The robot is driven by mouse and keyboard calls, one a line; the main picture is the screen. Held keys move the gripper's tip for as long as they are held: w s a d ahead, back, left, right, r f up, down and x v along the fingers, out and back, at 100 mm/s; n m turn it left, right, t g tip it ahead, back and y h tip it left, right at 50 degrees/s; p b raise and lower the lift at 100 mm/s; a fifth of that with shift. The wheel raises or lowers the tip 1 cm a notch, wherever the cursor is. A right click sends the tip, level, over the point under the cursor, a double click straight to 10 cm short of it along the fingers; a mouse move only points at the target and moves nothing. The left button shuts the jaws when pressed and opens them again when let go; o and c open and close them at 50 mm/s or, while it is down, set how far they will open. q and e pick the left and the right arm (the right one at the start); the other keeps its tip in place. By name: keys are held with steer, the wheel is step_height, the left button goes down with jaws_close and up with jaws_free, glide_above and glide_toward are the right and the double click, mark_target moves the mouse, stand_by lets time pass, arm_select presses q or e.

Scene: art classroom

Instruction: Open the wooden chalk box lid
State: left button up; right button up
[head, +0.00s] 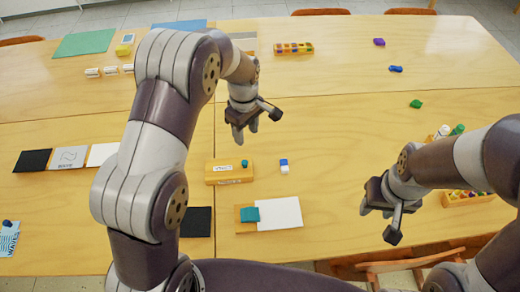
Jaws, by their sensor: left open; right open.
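The wooden chalk box (229,177) is a small yellow-brown box with white labels on the table in the middle of the head view. Its lid looks shut, and a small teal piece (244,163) shows at its top right. My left gripper (245,132) is open and empty, fingers pointing down, a little above and beyond the box in the picture and apart from it. My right gripper (376,212) is open and empty over the table's near right part, well to the right of the box.
A blue-and-white eraser (284,166) lies right of the box. A white sheet (279,214) and a teal block (249,214) are in front. A black square (196,222) lies front left. A bottle holder (442,133) stands near my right arm.

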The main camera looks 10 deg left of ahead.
arm_select(q)
steer(key=s+a+f, duration=0.1)
steer(key=s+a, duration=0.1)
glide_above(245, 162)
step_height(245, 162, down, 7)
steer(key=shift+d+p, duration=0.15)
steer(key=shift+p, duration=0.3)
steer(key=f, duration=0.3)
steer(key=shift+s+a, duration=0.1)
steer(key=shift+a, duration=0.1)
steer(key=shift+f, duration=0.65)
arm_select(e)
steer(key=shift+s+a+r, duration=0.3)
steer(key=shift+a+r, duration=0.15)
steer(key=shift+r, duration=0.25)
